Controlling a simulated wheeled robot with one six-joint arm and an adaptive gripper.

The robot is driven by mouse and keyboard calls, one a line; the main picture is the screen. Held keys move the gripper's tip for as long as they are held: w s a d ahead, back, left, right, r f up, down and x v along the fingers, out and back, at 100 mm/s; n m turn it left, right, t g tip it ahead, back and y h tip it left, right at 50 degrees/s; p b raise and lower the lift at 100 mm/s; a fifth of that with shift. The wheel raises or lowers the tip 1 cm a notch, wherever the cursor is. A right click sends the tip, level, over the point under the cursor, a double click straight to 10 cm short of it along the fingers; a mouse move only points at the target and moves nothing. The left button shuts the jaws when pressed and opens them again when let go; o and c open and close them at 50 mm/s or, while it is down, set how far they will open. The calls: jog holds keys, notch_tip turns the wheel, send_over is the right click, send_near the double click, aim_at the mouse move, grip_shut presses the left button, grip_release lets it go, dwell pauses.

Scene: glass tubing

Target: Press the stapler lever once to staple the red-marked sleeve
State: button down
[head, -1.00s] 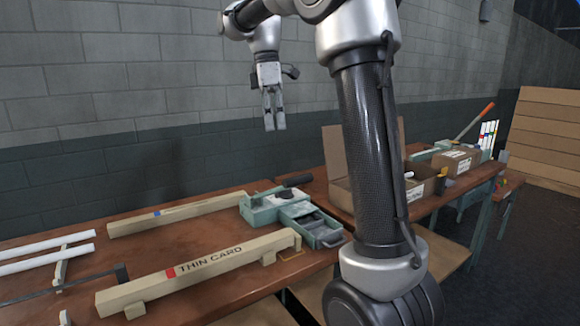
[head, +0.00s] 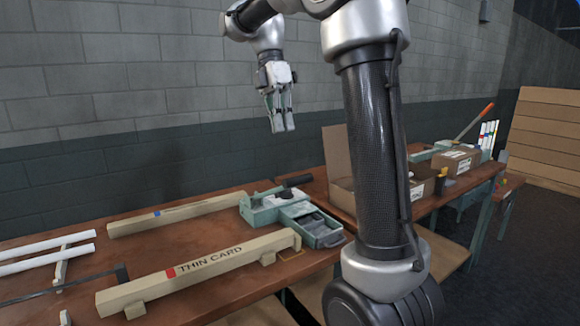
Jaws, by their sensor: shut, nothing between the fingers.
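A teal bench device with a black-handled lever (head: 290,184), which looks like the stapler (head: 262,212), stands at the right end of the near table. Its lever is low, lying over its top. A long beige sleeve marked red and lettered THIN CARD (head: 215,266) lies in front, its right end near the stapler. I cannot tell whether it touches the stapler. My gripper (head: 284,124) hangs in the air above and behind the stapler, fingers pointing down. It is shut and empty, well clear of the lever.
A blue-marked beige bar (head: 180,213) lies behind the sleeve. White tubes (head: 45,250) are at the left. An open carton (head: 340,160) stands right of the stapler, partly hidden by my arm. Farther right is a teal tool with an orange-handled lever (head: 476,120).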

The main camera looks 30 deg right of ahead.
jog(key=x, duration=1.1)
jog(key=shift+w, duration=0.1)
